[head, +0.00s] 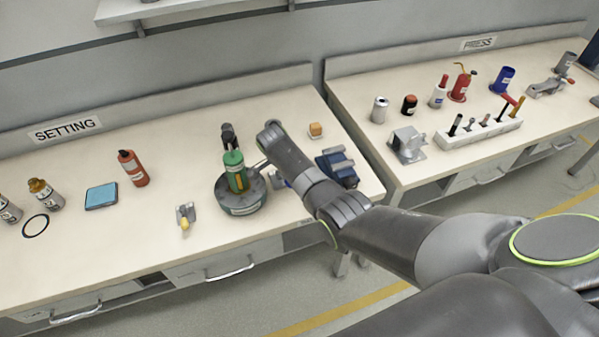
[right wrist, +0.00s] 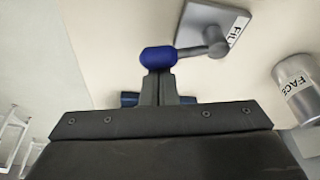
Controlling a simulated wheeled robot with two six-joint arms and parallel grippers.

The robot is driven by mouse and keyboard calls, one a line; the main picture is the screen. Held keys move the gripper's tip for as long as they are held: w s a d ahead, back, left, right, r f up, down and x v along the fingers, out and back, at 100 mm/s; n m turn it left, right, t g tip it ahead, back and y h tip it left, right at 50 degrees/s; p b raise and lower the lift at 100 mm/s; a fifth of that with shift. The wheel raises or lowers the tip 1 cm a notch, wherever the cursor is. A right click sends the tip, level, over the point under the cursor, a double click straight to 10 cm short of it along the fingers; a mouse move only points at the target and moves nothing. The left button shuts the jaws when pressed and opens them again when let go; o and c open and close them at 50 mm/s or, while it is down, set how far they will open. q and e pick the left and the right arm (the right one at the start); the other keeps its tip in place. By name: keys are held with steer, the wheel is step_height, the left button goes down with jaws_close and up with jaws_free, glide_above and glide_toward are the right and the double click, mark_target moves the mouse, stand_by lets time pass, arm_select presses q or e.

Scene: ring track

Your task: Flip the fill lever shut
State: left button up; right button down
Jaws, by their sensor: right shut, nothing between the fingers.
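The fill lever shows in the right wrist view, a grey arm with a blue knob (right wrist: 158,58). It is hinged on a grey plate (right wrist: 234,22) with a partly visible label reading "FIL". The lever lies out to the left of the plate in that view. My right gripper (right wrist: 158,76) is shut and empty, with its fingertips right at the blue knob; I cannot tell if they touch it. In the head view my right arm reaches over the SETTING bench, and the gripper and fill lever are hidden or too unclear to make out. My left gripper is not in view.
A silver can labelled "FACE" (right wrist: 297,88) stands right of the plate. A yellow-handled lever (head: 185,222) is near the front.

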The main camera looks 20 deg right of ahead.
steer(key=shift+s+a+m, duration=0.1)
steer(key=shift+a+m, duration=0.1)
steer(key=shift+m, duration=0.1)
steer(key=shift+s+a+p, duration=0.2)
steer(key=shift+a+p, duration=0.1)
steer(key=shift+a, duration=0.4)
steer(key=d, duration=0.3)
steer(key=d+p, duration=0.1)
steer(key=shift+s+d+f, duration=0.15)
steer(key=shift+d+f, duration=0.05)
steer(key=shift+f, duration=0.05)
steer(key=v, duration=0.6)
steer(key=b+v, duration=0.1)
steer(key=v, duration=0.2)
steer(key=shift+w+a+r, duration=0.25)
steer(key=shift+w+r, duration=0.15)
steer(key=shift+w, duration=0.05)
steer(key=shift+f, duration=0.1)
